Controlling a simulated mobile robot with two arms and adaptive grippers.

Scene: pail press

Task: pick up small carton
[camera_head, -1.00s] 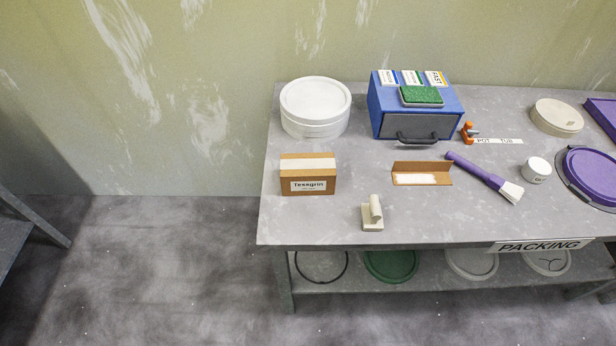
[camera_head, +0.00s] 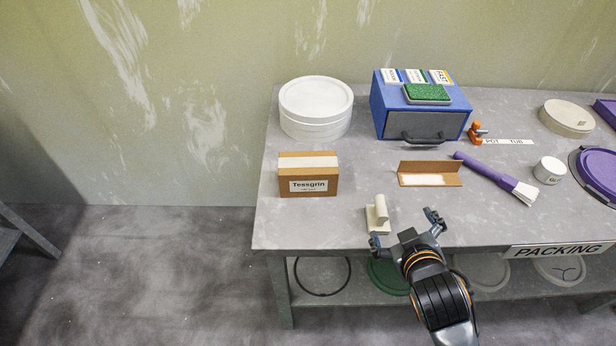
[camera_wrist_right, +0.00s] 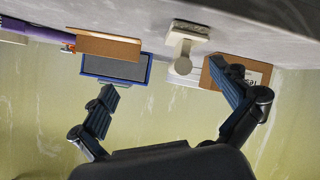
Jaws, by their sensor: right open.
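The small carton (camera_head: 308,175) is a brown box with a pale tape strip and a "Tessgrin" label. It sits upright on the left part of the grey table, in front of the white round tub. My right gripper (camera_head: 405,230) is open and empty at the table's front edge, to the right of the carton and apart from it. In the right wrist view the carton (camera_wrist_right: 216,74) is partly hidden behind one finger of the open gripper (camera_wrist_right: 178,108). My left gripper is in neither view.
A cream block with a knob (camera_head: 377,215) stands between the carton and my right gripper. A white tub (camera_head: 315,110) and a blue drawer box (camera_head: 390,118) stand behind. A brown angled piece (camera_head: 430,170) and a purple brush (camera_head: 490,172) lie right. Table front left is clear.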

